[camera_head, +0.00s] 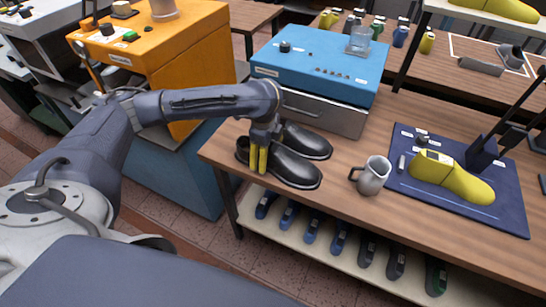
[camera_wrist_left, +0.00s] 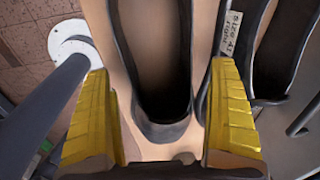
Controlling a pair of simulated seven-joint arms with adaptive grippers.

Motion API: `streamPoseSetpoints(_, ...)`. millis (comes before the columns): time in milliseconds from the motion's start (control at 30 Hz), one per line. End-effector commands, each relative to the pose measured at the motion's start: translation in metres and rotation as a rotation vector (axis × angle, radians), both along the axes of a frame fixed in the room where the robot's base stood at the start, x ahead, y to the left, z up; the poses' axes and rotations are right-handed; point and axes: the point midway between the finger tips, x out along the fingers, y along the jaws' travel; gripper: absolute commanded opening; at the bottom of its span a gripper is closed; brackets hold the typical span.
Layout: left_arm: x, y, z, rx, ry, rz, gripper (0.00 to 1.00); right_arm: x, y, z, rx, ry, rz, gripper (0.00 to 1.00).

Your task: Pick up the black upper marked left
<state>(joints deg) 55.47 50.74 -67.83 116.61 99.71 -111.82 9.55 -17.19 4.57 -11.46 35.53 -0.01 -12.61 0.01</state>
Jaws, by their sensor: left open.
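Two black uppers lie side by side on the wooden table in the head view, a nearer one (camera_head: 296,172) and a farther one (camera_head: 308,143). My left gripper (camera_head: 258,160) points down at the heel end of the nearer one. In the left wrist view my left gripper (camera_wrist_left: 165,125) is open, with a yellow finger on each side of the heel of the middle upper (camera_wrist_left: 163,130). I cannot tell whether they touch it. The upper beside it (camera_wrist_left: 258,45) carries a tag (camera_wrist_left: 231,33) reading "size 41 right". No tag shows on the middle one. My right gripper is not in view.
A grey mug (camera_head: 371,176) stands right of the uppers. Beyond it a yellow last (camera_head: 450,178) lies on a blue mat (camera_head: 410,148). A blue machine (camera_head: 320,65) stands close behind the uppers. Clear tabletop (camera_head: 345,210) lies in front.

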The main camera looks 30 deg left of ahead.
Motion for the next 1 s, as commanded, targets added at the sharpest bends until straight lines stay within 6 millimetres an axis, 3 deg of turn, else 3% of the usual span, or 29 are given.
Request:
streamPoseSetpoints(167,0.0002,-0.0001,0.0002,0.000,0.000,0.000,0.91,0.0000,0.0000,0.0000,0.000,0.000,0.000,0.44)
streamPoseSetpoints(733,0.0002,-0.0002,0.0004,-0.001,0.000,0.000,0.25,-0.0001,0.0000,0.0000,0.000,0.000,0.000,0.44)
streamPoseSetpoints(1000,0.0001,-0.0002,0.0016,0.000,0.000,0.000,0.24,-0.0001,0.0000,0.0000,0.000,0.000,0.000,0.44)
